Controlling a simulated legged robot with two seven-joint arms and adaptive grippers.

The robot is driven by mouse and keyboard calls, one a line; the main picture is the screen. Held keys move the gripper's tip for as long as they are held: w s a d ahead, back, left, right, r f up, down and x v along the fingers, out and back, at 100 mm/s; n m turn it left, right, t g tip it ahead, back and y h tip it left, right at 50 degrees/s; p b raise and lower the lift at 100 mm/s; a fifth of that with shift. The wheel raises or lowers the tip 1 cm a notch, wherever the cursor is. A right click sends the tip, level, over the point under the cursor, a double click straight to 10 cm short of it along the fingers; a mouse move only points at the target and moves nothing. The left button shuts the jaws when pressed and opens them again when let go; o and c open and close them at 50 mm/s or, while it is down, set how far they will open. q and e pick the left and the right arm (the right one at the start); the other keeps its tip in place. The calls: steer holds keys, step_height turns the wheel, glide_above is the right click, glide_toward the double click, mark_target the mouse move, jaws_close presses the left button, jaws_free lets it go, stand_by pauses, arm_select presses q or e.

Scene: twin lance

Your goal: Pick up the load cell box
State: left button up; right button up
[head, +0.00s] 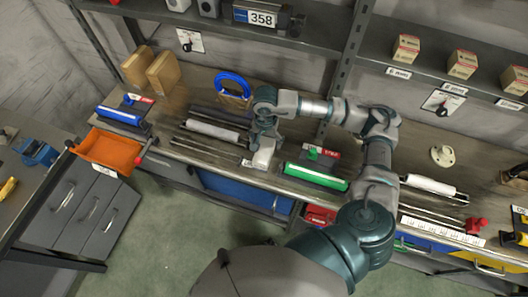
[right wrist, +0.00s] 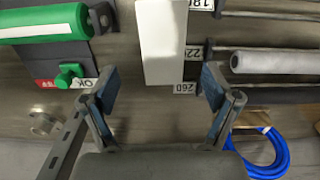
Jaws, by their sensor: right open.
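A plain white box (head: 264,153), which I take for the load cell box, sits at the front of the workbench between the white roller and the green-handled tool. In the right wrist view the white box (right wrist: 162,42) stands ahead of the fingertips, roughly centred between them. My right gripper (head: 263,138) is over the bench just behind the box. In the right wrist view my right gripper (right wrist: 160,90) is open, with nothing between its fingers. I cannot tell the exact gap to the box. My left gripper is not in view.
A green-handled tool (head: 316,176) lies right of the box and a white roller (head: 212,131) left of it. A blue cable loop (head: 232,82) is behind. An orange tray (head: 108,150) is at left. Small cartons (head: 406,48) stand on the shelf at upper right.

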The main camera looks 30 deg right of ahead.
mark_target(263, 149)
steer(key=f, duration=0.3)
steer(key=shift+w+d+f, duration=0.2)
steer(key=shift+w+d, duration=0.15)
steer(key=shift+f, duration=0.3)
steer(key=shift+s+a+f, duration=0.15)
steer(key=shift+a, duration=0.05)
steer(key=f, duration=0.2)
steer(key=a+f+p, duration=0.1)
steer(key=f, duration=0.1)
steer(key=shift+f+p, duration=0.15)
steer(key=shift+p, duration=0.15)
steer(key=shift+d+f, duration=0.1)
steer(key=shift+f, duration=0.05)
steer(key=shift+d+f, duration=0.1)
steer(key=shift+d, duration=0.5)
steer(key=c, duration=1.1)
steer(key=shift+a, duration=0.2)
steer(key=c, duration=0.4)
steer(key=shift+a, duration=0.15)
jaws_close()
steer(key=shift+a, duration=0.15)
